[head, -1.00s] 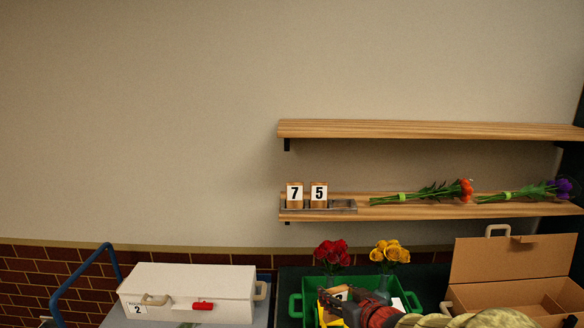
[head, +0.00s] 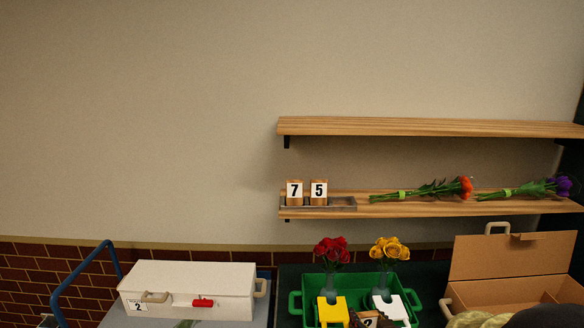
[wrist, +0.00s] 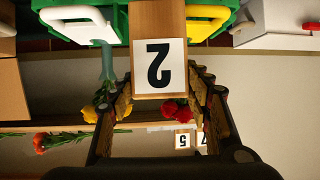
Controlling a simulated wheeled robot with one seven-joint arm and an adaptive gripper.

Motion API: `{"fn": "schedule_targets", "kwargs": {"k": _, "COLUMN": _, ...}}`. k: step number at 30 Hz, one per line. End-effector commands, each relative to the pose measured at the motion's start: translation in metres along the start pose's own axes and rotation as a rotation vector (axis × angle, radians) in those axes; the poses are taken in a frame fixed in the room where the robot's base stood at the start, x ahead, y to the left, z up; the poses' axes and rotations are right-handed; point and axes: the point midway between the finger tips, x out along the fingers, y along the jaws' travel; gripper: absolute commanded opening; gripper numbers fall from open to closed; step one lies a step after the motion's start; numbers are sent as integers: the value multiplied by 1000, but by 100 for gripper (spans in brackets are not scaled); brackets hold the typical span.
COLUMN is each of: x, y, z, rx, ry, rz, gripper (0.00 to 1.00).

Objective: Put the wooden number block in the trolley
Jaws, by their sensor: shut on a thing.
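The wooden number block (wrist: 158,20), with a black 2 on a white face, is between my gripper's fingers (wrist: 163,88) in the wrist view, where it appears upside down. My gripper is shut on it. In the head view the block (head: 370,320) shows only partly at the bottom edge, in front of the green crate (head: 296,303); the fingers there are mostly cut off. The trolley (head: 262,312), with a blue rail (head: 72,280), is at lower left. A white case (head: 190,278) with a number 2 label and red latch lies on it.
The green crate holds red roses (head: 331,251), yellow roses (head: 390,250), and yellow and white items. An open cardboard box (head: 510,262) stands at right. Blocks 7 (head: 294,192) and 5 (head: 319,192) stand on the lower shelf (head: 420,209), with flowers lying beside them.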

Motion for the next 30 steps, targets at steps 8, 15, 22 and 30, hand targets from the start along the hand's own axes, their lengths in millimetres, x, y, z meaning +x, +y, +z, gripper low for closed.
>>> {"fn": "schedule_targets", "kwargs": {"k": 8, "x": -4, "y": -6, "z": 123, "rx": 61, "ry": -11, "rz": 129, "gripper": 23}}
{"fn": "schedule_targets", "kwargs": {"k": 15, "x": -9, "y": -30, "z": 169, "rx": 50, "ry": -2, "rz": 107, "gripper": 23}}
{"fn": "schedule_targets", "kwargs": {"k": 22, "x": -8, "y": -35, "z": 169, "rx": 46, "ry": -1, "rz": 97, "gripper": 23}}
{"fn": "schedule_targets", "kwargs": {"k": 30, "x": -8, "y": -35, "z": 168, "rx": 46, "ry": -1, "rz": 97, "gripper": 23}}
